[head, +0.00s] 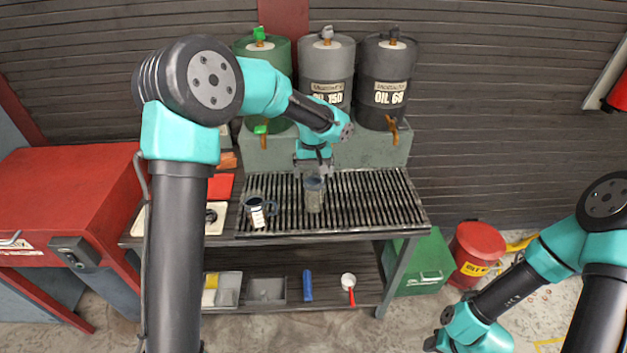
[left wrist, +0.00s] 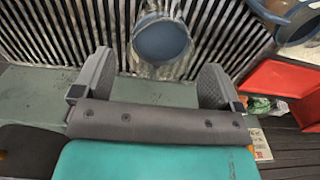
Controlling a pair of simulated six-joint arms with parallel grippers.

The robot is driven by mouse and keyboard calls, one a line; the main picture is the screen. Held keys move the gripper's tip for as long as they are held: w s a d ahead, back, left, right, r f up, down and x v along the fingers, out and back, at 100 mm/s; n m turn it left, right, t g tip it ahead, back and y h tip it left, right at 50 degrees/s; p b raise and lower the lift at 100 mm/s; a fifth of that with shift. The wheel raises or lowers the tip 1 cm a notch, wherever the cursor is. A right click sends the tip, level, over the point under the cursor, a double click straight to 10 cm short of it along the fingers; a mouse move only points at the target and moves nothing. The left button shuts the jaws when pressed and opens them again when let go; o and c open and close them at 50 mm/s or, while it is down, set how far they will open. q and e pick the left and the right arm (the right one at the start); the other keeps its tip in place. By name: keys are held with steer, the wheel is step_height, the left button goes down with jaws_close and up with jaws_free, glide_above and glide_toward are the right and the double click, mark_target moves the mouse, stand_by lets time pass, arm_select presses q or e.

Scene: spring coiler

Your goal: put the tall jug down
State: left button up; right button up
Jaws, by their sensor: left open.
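The tall jug (head: 314,196) is a grey, upright vessel standing on the slatted grate (head: 375,200) of the workbench. In the left wrist view its round blue-grey top (left wrist: 162,40) shows just beyond the fingertips. My left gripper (head: 314,172) is open, at the back of the jug, with its fingers (left wrist: 160,75) spread to either side and apart from it. A second, shorter jug (head: 256,212) with a handle and a pale label stands to the left on the grate. My right gripper is not clearly visible; only part of my right arm shows at the lower right.
Three oil drums (head: 327,62) stand on a ledge behind the bench. A red tray (head: 220,187) lies left of the grate. The grate's right half is clear. A lower shelf (head: 330,290) holds bins and tools. A red cabinet (head: 75,185) is at left.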

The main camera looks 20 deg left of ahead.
arm_select(q)
step_height(320, 180, up, 6)
steer(key=shift+r, duration=0.2)
stand_by(0.4)
